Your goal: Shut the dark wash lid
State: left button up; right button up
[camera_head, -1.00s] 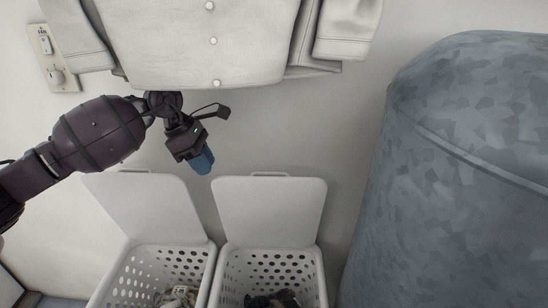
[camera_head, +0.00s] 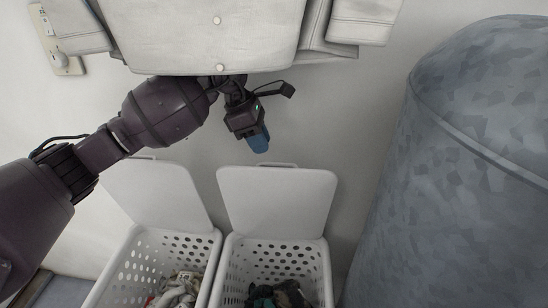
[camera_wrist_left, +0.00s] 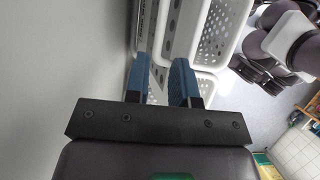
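Two white perforated hampers stand side by side against the wall in the head view. The right hamper (camera_head: 268,262) holds dark clothes (camera_head: 276,295), and its white lid (camera_head: 277,203) stands open, leaning back toward the wall. The left hamper (camera_head: 166,255) holds lighter clothes (camera_head: 178,288); its lid (camera_head: 160,193) is also open. My left gripper (camera_head: 258,143) hangs just above the top edge of the right lid, apart from it as far as I can tell. Its blue fingers (camera_wrist_left: 161,80) are spread with nothing between them in the left wrist view. My right gripper is not in view.
A large grey metal tank (camera_head: 465,170) stands to the right of the hampers. A pale garment (camera_head: 205,35) hangs on the wall above my left gripper. A wall switch plate (camera_head: 58,45) is at upper left.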

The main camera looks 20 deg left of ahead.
pick_arm(q)
jog(key=x, duration=0.2)
jog(key=d+x, duration=0.1)
jog(key=x, duration=0.2)
jog(key=shift+w+d+b, duration=0.15)
jog(key=shift+w+b, duration=0.05)
jog(key=shift+b, duration=0.2)
jog(key=shift+c, duration=0.3)
grip_shut()
